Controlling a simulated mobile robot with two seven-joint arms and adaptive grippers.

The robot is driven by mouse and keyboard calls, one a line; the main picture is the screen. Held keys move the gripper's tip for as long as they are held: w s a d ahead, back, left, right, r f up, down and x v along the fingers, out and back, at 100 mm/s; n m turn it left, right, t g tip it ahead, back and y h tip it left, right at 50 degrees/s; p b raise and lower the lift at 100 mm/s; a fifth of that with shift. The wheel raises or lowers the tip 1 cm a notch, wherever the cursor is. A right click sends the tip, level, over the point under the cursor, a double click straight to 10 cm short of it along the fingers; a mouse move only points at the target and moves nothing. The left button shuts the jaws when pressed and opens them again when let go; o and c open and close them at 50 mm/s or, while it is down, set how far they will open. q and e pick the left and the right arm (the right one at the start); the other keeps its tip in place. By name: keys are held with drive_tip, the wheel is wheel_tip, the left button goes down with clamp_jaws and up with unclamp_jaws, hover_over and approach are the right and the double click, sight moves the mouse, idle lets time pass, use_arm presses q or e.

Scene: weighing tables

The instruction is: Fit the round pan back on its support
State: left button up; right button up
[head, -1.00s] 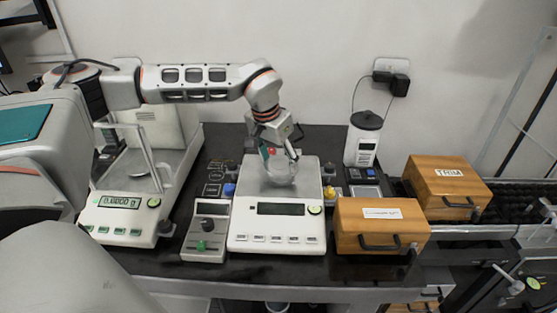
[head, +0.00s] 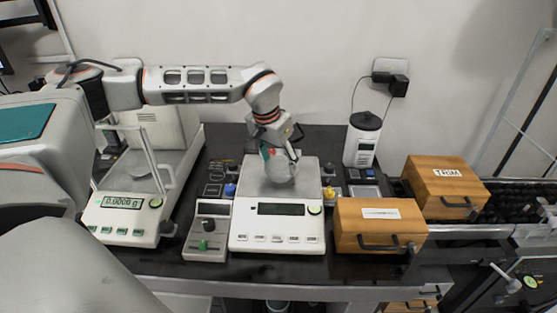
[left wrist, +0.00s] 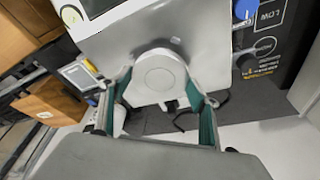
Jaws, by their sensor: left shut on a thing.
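A round, pale grey pan (head: 281,169) is tilted in my left gripper (head: 281,156), above the square steel top (head: 252,188) of the middle balance. In the left wrist view the pan (left wrist: 158,76) shows as a disc with a smaller raised circle, between the two teal-padded fingers of my left gripper (left wrist: 163,100). Whether the pan touches the steel top is unclear. The left balance (head: 122,222) has a glass draft shield and reads 0.0000 g. I cannot make out a bare pan support. My right gripper is not in view.
A control box (head: 208,228) with knobs stands between the balances. A wooden box (head: 352,242) is right of the middle balance, and a box marked TRIM (head: 440,178) stands behind it. A white canister (head: 361,150) stands at the back. The dark tabletop behind the middle balance is mostly clear.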

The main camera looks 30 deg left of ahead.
use_arm(q)
drive_tip(key=shift+p, duration=0.5)
idle(0.8)
drive_tip(key=shift+f, duration=0.6)
idle(0.4)
drive_tip(key=o, duration=1.2)
drive_tip(key=shift+o, duration=0.2)
drive_tip(key=v, duration=1.2)
